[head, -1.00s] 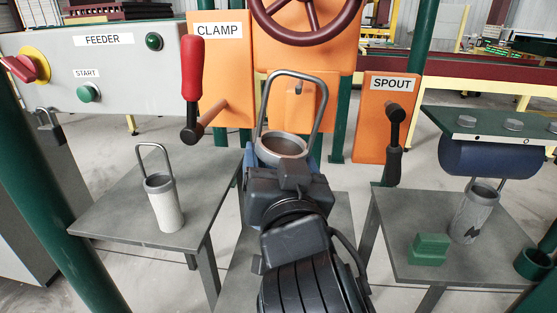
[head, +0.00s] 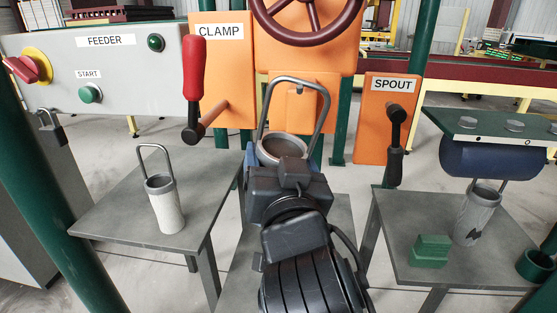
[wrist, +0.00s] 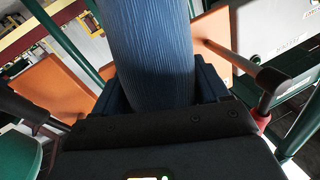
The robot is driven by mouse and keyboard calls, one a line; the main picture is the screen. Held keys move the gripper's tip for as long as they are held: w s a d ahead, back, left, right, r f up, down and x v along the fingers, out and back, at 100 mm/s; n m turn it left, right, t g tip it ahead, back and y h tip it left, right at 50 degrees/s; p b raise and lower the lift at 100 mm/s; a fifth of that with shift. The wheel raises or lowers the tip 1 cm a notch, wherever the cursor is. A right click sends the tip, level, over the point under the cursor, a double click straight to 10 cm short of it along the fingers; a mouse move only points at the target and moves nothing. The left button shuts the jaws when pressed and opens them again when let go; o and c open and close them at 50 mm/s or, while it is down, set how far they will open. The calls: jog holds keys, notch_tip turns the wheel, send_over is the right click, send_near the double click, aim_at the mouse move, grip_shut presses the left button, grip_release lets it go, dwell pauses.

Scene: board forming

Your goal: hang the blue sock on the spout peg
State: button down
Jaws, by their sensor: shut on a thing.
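My gripper (head: 285,168) is shut on the blue sock. The sock shows in the wrist view as a ribbed blue tube (wrist: 150,45) between the jaws. In the head view only its grey open rim (head: 283,147) and tall metal hoop (head: 322,105) show clearly; my gripper hides most of its body. The hoop stands upright in front of the orange middle panel. The orange SPOUT panel (head: 372,140) is to the right of the hoop, apart from it. A dark rod and lever with a black grip (head: 394,165) stick out from it. I cannot clearly make out a separate spout peg.
A white hooped sock (head: 167,205) stands on the left table (head: 125,215). The red CLAMP lever (head: 194,80) and maroon wheel (head: 305,30) are nearby.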

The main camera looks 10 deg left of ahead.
jog(key=shift+w+d+f, duration=0.15)
jog(key=shift+w+d, duration=0.25)
jog(key=shift+c, duration=2.1)
grip_release()
jog(key=shift+o, duration=0.9)
jog(key=shift+w+f, duration=0.1)
jog(key=shift+w, duration=0.05)
jog(key=shift+o, duration=1.2)
jog(key=shift+a, duration=0.15)
jog(key=shift+s, duration=0.2)
jog(key=shift+s, duration=0.1)
